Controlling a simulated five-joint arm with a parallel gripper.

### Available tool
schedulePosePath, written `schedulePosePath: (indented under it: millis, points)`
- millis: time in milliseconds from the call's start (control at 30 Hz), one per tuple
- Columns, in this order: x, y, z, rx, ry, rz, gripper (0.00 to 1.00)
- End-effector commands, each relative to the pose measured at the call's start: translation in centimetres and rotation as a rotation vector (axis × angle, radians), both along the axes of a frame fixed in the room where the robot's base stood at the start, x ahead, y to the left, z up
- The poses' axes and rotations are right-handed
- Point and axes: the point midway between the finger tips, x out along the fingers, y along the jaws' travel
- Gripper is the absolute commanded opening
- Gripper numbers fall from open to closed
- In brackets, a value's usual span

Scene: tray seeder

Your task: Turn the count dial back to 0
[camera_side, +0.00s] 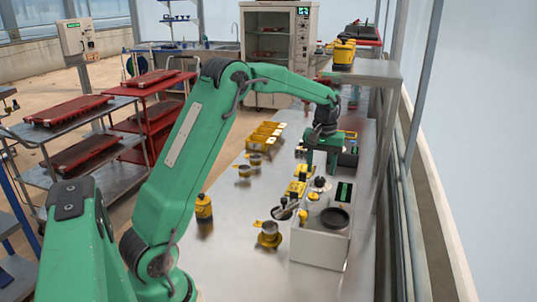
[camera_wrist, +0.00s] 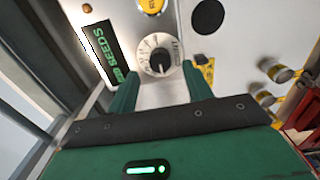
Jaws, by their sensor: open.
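The count dial (camera_wrist: 158,57) is in the wrist view, a dark knob with a pale pointer mark on a round white scale. The digits on the scale are too small to read.
In the wrist view an orange button (camera_wrist: 152,4) and a black round spot (camera_wrist: 208,17) share the panel. In the side view a white machine with a black bowl (camera_side: 335,217) stands nearer on the steel bench (camera_side: 225,262). Small yellow-based cups (camera_side: 269,236) stand left of it.

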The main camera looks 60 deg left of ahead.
Motion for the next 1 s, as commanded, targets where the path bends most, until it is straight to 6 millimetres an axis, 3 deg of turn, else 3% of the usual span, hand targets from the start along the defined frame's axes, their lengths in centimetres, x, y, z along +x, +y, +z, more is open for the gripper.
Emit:
schedulePosePath:
  millis: [333, 1000]
  points:
    - [0.0, 0.0, 3.9, 0.001, -0.002, 0.0, 0.5]
    - [-0.6, -0.8, 5.2, 0.005, -0.016, -0.024, 0.5]
